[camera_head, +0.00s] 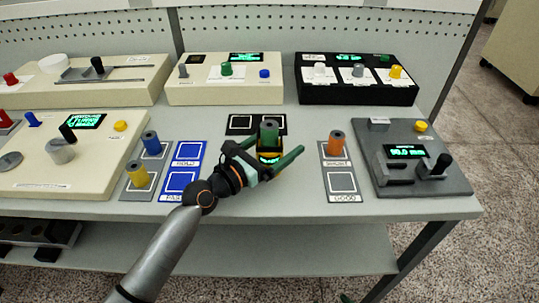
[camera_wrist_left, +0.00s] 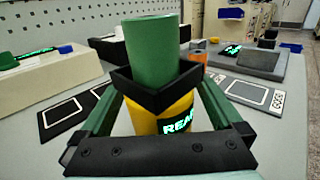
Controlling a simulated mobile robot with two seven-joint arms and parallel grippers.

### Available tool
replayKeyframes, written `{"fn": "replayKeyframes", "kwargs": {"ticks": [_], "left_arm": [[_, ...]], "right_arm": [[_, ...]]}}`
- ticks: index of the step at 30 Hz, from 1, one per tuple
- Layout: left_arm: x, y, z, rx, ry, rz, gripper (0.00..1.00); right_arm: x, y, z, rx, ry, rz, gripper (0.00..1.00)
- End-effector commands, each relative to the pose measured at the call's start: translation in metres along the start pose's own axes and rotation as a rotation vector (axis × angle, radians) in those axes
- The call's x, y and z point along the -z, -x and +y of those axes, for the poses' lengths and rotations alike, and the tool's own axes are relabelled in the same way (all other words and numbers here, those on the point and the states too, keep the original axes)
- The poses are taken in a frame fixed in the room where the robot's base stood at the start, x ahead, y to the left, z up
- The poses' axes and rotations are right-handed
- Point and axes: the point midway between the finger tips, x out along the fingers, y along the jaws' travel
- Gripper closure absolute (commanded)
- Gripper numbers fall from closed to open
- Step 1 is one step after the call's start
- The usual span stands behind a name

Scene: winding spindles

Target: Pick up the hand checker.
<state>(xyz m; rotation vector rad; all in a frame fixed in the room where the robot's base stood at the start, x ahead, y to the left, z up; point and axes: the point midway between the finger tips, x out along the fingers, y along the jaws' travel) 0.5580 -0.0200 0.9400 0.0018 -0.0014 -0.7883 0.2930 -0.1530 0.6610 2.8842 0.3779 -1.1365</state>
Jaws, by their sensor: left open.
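The hand checker (camera_head: 269,157) is a small yellow body with a lit green display and a black square collar. It stands upright on the table near the middle. A green cylinder (camera_head: 269,131) stands in its collar. My left gripper (camera_head: 266,152) is open, with its fingers on either side of the checker. In the left wrist view, the yellow body (camera_wrist_left: 150,122) shows between the green fingers, with the green cylinder (camera_wrist_left: 152,50) above. Its lower part is hidden by the gripper's front bar. I cannot tell whether either finger touches it. My right gripper is not clearly in view.
A black two-square mat (camera_head: 242,125) lies just behind the checker. Blue pads (camera_head: 189,152) and a grey tray with blue and yellow spindles lie left. A grey tray (camera_head: 341,183) with an orange spindle and a grey gauge box (camera_head: 415,185) stand right. Consoles line the back.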

Motion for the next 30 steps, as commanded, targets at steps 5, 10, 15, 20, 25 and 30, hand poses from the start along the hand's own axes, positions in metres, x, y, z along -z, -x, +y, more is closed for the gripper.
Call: {"fn": "replayKeyframes", "kwargs": {"ticks": [5, 10, 15, 20, 25, 30], "left_arm": [[0.0002, 0.0004, 0.0000, 0.000, 0.000, 0.000, 0.15], [0.0003, 0.0006, 0.0000, 0.000, 0.000, 0.001, 0.34], [0.0004, 0.0007, 0.0000, 0.000, 0.000, 0.001, 0.53], [0.0005, 0.0007, 0.0000, 0.000, 0.000, 0.001, 0.71], [0.0006, 0.0007, 0.0001, 0.000, 0.000, 0.001, 0.90], [-0.0010, 0.0006, 0.0002, 0.000, 0.000, -0.002, 1.00]], "right_arm": [[0.0028, -0.0003, -0.0002, 0.001, 0.001, 0.005, 0.24], [0.0042, -0.0007, -0.0002, 0.001, 0.001, 0.008, 0.24], [0.0043, -0.0007, -0.0004, 0.001, 0.002, 0.008, 0.24], [0.0042, -0.0007, -0.0004, 0.001, 0.002, 0.008, 0.24], [0.0041, -0.0006, -0.0004, 0.001, 0.002, 0.007, 0.24], [0.0040, -0.0006, -0.0004, 0.001, 0.002, 0.007, 0.24]]}}
